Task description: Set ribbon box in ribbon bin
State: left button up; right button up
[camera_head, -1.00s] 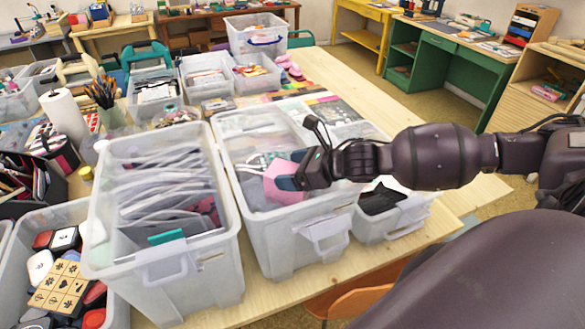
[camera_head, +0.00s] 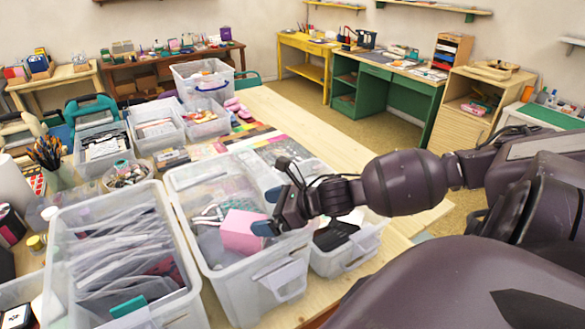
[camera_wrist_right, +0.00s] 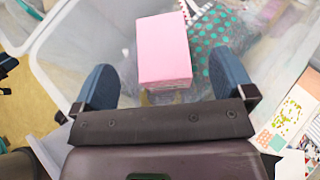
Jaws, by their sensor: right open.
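The ribbon box is a small pink block (camera_head: 244,231) in the clear plastic bin (camera_head: 213,262) in the middle of the head view, taken as the ribbon bin. It appears inside the walls, near the right side. My right gripper (camera_head: 267,211) is open beside the box at the bin's right side. In the right wrist view, the pink box (camera_wrist_right: 164,48) lies ahead between the two spread blue fingers, with gaps on both sides. Its underside is hidden, so I cannot tell what it rests on. My left gripper is not in view.
A clear bin of upright sleeves (camera_head: 125,255) stands to the left. A smaller bin with a black item (camera_head: 336,236) stands close on the right. Several bins and a brush pot (camera_head: 50,160) stand behind. Bare tabletop (camera_head: 300,118) lies to the back right.

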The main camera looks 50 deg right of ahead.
pick_arm(q)
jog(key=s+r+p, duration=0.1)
jog(key=p, duration=0.2)
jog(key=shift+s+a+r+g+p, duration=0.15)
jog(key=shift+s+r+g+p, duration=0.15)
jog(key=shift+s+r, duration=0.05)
pick_arm(e)
jog(key=v, duration=0.6)
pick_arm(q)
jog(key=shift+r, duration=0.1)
